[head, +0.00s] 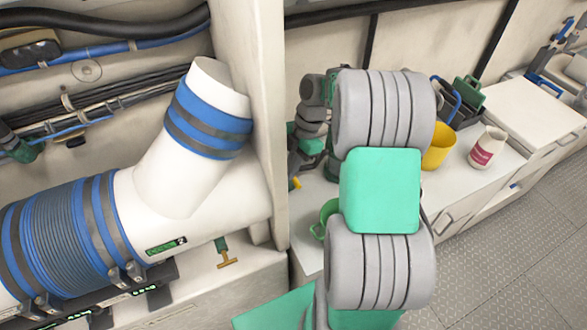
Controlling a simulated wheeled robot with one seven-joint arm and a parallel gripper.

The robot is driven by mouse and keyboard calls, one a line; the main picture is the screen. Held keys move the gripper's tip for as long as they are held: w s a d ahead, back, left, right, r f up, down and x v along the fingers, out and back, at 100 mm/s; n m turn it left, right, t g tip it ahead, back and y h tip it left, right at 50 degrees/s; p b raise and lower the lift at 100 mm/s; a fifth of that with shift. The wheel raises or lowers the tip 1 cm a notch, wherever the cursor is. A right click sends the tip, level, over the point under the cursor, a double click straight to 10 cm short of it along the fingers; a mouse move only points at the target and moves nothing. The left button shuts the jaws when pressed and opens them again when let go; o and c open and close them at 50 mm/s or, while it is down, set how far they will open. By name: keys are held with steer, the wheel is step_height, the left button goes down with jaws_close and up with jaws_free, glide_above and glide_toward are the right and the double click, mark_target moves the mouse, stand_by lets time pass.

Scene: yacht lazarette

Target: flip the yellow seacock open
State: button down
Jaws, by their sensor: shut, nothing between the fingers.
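A large white pipe (190,165) with blue bands and a white partition (248,70) stand to the left. The treadplate floor (530,235) at right is clear.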

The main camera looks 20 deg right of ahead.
step_height(320, 180, down, 7)
steer(key=d+p, duration=0.1)
steer(key=p, duration=0.1)
steer(key=shift+w+d+f, duration=0.15)
steer(key=shift+d+f, duration=0.05)
steer(key=shift+d, duration=0.05)
steer(key=shift+d+f, duration=0.1)
